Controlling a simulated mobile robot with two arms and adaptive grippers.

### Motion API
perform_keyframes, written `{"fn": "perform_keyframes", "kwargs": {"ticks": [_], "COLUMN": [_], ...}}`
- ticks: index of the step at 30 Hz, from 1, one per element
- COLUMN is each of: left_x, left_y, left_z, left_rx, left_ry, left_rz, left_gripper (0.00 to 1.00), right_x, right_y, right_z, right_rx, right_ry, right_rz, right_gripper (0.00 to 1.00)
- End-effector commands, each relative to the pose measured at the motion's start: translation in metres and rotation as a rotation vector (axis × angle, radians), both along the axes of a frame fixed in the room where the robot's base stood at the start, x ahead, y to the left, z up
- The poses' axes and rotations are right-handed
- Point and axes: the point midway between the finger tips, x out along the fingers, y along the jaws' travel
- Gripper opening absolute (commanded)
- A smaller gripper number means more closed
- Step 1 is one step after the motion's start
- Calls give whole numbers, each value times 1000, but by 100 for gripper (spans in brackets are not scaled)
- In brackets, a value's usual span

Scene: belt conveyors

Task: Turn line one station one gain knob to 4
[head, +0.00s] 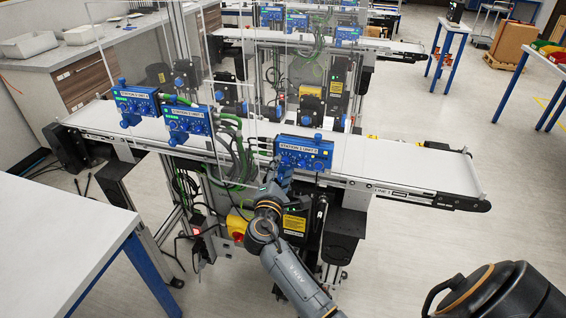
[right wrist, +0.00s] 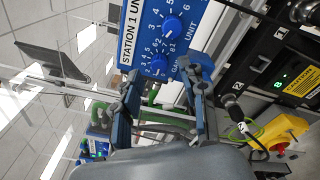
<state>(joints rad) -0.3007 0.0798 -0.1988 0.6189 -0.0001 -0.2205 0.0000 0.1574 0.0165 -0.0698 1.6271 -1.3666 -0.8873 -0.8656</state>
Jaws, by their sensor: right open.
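The blue station 1 box (head: 303,152) sits at the near edge of the front conveyor in the head view. In the right wrist view, the box (right wrist: 205,14) is turned on its side, with a white "STATION 1 UN…" label. A blue gain knob (right wrist: 160,63) with a white pointer and a number scale lies near the box's lower edge; its exact setting is too small to read. My right gripper (right wrist: 161,78) is open, its fingertips on either side of the gain knob. I cannot tell whether they touch it. My left gripper is not in view.
A second knob (right wrist: 172,26) is close above the gain knob in the right wrist view. Two similar blue boxes, station 2 (head: 187,119) and another (head: 136,101), stand left along the conveyor (head: 430,168). A yellow-red switch (head: 238,226) and cables are below. Clear panels stand behind.

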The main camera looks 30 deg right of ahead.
Motion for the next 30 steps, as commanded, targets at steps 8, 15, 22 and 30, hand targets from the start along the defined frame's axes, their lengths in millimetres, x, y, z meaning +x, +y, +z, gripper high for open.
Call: {"fn": "perform_keyframes", "kwargs": {"ticks": [8,15,22,30], "left_x": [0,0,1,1], "left_y": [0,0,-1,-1], "left_z": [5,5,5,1], "left_rx": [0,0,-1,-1], "left_ry": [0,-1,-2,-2], "left_rz": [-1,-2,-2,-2], "left_gripper": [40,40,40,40], "right_x": [13,13,13,13], "right_y": [-13,-13,-13,-13], "right_z": [0,0,0,-2], "right_rx": [0,0,0,11], "right_ry": [0,0,0,-12], "right_rz": [1,1,1,1], "right_gripper": [43,41,0,0]}}
